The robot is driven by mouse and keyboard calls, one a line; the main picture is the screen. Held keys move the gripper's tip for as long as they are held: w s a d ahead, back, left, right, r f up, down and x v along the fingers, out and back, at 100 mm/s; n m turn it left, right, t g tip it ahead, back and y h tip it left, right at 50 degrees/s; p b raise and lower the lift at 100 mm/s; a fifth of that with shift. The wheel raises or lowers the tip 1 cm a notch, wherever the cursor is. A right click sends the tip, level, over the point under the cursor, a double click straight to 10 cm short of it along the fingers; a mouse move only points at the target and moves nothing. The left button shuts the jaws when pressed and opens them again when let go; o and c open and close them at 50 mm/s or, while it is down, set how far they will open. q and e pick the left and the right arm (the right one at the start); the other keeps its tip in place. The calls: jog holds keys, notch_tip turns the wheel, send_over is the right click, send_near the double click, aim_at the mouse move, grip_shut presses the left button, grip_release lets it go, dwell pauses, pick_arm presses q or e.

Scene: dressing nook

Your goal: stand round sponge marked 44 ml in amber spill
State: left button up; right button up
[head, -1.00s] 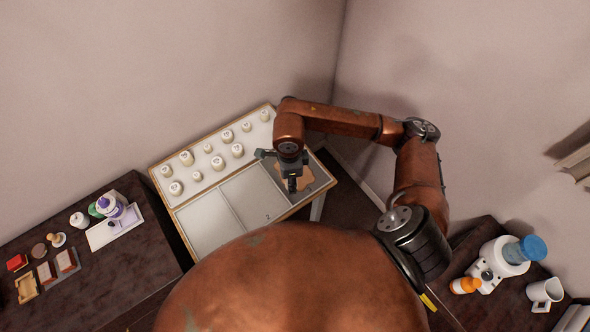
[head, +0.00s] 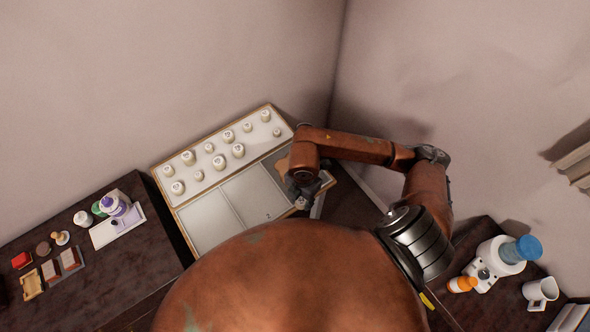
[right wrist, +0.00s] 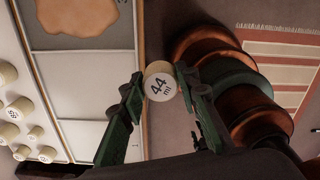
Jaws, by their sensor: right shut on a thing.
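The round sponge marked 44 ml (right wrist: 160,86) is pale cream, with its numbered face toward the right wrist camera. My right gripper (right wrist: 163,92) is shut on it, one finger on each side. In the head view the right gripper (head: 307,190) is near the board's front right edge, nearer to me than the spill. The amber spill (head: 283,166) lies on the grey panel at the board's right end, partly hidden by my arm. It also shows at the top of the right wrist view (right wrist: 85,14), apart from the sponge. My left gripper is not in view.
Several other round sponges (head: 188,158) stand in rows on the board's pale back strip. Two pale panels (head: 208,222) left of the spill are bare. Dark side tables hold bottles and blocks at left and a white dispenser (head: 497,262) at right.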

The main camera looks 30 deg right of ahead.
jog(key=m, duration=0.3)
jog(key=shift+s+f, duration=0.2)
jog(key=shift+s, duration=0.05)
jog(key=w+d+f, duration=0.1)
jog(key=w+f, duration=0.2)
jog(key=w, duration=0.1)
jog(key=w+d+f, duration=0.1)
jog(key=w+f, duration=0.1)
jog(key=w, duration=0.2)
jog(key=w+d+f+p, duration=0.1)
jog(key=w+d+f, duration=0.1)
jog(key=w+f, duration=0.1)
jog(key=shift+w+d+f, duration=0.1)
jog(key=shift+w+f, duration=0.25)
jog(key=shift+w, duration=0.25)
jog(key=shift+w+d+f, duration=0.15)
jog(key=shift+w+f, duration=0.35)
jog(key=shift+f, duration=0.2)
notch_tip(320, 180, down, 3)
jog(key=shift+r+p, duration=0.1)
jog(key=shift+p, duration=0.2)
